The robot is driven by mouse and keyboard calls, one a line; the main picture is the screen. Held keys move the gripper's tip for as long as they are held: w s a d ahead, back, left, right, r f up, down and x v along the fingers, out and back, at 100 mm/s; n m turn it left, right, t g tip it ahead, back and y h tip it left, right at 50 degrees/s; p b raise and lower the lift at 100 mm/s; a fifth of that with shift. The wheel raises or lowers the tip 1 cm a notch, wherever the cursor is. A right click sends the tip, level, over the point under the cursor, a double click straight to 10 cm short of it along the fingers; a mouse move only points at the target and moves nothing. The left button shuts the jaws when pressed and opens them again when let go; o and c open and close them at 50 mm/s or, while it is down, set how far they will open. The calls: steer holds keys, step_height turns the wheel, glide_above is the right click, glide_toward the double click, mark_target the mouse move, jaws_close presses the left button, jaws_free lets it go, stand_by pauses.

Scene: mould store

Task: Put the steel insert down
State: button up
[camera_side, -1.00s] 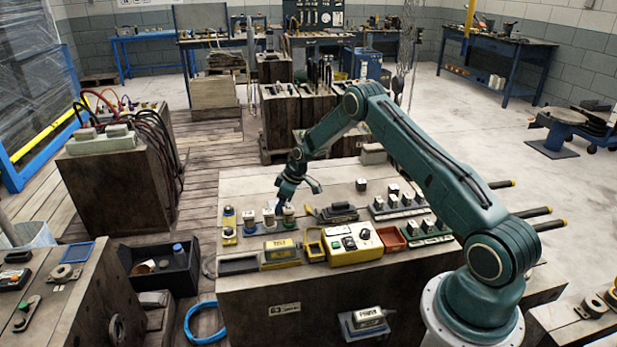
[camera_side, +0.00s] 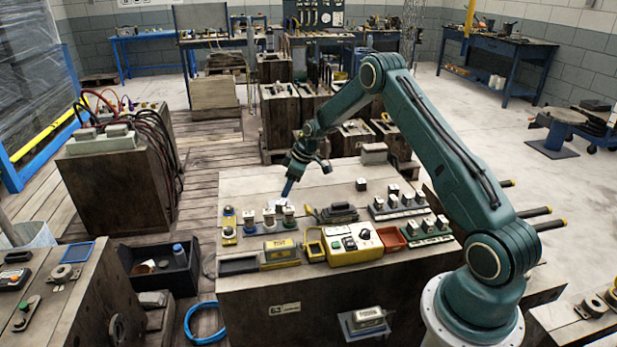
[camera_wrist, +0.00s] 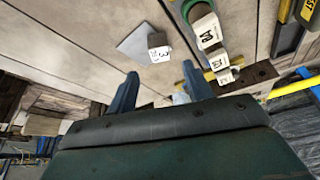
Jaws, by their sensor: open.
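My gripper (camera_side: 287,191) is over the back of the row of small fixtures on the bench, fingers pointing down. In the wrist view its two blue fingers (camera_wrist: 160,88) are apart with nothing clearly held between them. A small light metal block marked 3 (camera_wrist: 158,53), seemingly the steel insert, sits on a pale grey plate (camera_wrist: 136,43), ahead of the fingers and apart from them. In the side view a pale patch (camera_side: 277,203) shows just below the fingertips; the block cannot be made out there.
Beside the plate stands a row of labelled blocks (camera_wrist: 207,30) on coloured bases. On the bench are a yellow control box (camera_side: 352,243), a red tray (camera_side: 391,238), a black-handled tool (camera_side: 335,214) and more metal blocks (camera_side: 400,199). Bare bench top lies behind the row.

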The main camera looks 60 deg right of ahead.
steer(key=shift+v, duration=2.2)
steer(key=s+a+r+m, duration=0.1)
steer(key=s+a+r, duration=0.35)
steer(key=r, duration=0.35)
steer(key=s+a+r+h, duration=0.1)
steer(key=s+a+r, duration=0.3)
steer(key=a+r, duration=0.25)
steer(key=s+a+r+m, duration=0.1)
steer(key=s+a+r, duration=0.4)
steer(key=r, duration=0.3)
steer(key=s+a+r+m, duration=0.1)
steer(key=s+a, duration=0.2)
steer(key=s, duration=0.8)
steer(key=s+a+r+m+t, duration=0.1)
steer(key=s+a, duration=0.3)
steer(key=s, duration=0.8)
steer(key=shift+a+r+m+t+h, duration=0.2)
steer(key=shift+a+m+t+h, duration=0.1)
